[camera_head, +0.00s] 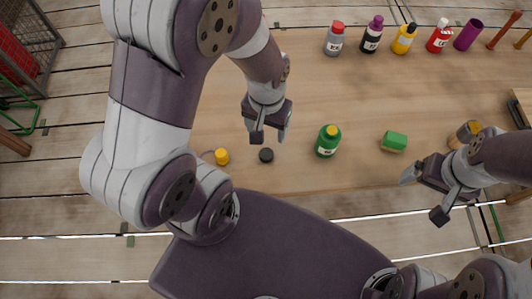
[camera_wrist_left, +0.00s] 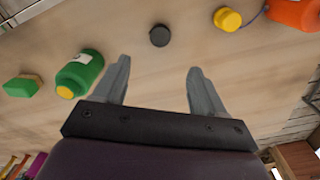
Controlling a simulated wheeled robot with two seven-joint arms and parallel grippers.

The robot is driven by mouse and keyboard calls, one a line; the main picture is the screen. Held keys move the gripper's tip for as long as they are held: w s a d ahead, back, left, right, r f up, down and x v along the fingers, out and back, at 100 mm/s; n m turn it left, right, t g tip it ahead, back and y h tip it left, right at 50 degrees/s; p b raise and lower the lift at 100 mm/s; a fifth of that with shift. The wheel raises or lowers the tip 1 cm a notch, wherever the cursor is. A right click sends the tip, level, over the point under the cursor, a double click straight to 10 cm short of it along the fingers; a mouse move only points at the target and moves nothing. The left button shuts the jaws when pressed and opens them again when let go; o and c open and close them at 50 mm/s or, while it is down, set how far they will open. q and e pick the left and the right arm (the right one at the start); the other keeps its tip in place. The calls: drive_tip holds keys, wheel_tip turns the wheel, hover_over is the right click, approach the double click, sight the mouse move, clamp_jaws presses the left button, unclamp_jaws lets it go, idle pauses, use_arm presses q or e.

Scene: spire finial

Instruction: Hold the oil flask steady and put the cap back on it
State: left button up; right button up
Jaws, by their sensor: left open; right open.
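A green flask (camera_head: 328,143) with a white label and a yellow-orange top stands upright on the wooden table; it also shows in the left wrist view (camera_wrist_left: 80,72). A small dark round cap (camera_head: 266,155) lies on the table left of the flask, and it shows in the left wrist view (camera_wrist_left: 159,36). My left gripper (camera_head: 270,134) is open and empty above the table near the dark cap. In the left wrist view its fingertips (camera_wrist_left: 159,66) are apart, with the cap beyond the gap. My right gripper (camera_head: 423,195) is open and empty at the table's front right.
A yellow knob-like piece (camera_head: 222,156) with a cord lies left of the cap, near an orange object (camera_wrist_left: 295,12). A green block (camera_head: 394,141) lies right of the flask. A tan-and-grey jar (camera_head: 465,133) is by my right arm. Several bottles (camera_head: 404,38) line the back.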

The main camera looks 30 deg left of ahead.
use_arm(q)
hover_over(266, 154)
wheel_tip(266, 154, down, 7)
drive_tip(key=shift+f+b, duration=0.15)
drive_tip(key=shift+b, duration=0.25)
wheel_tip(266, 154, down, 5)
drive_tip(key=shift+w+f, duration=0.1)
idle(0.4)
drive_tip(key=c, duration=1.1)
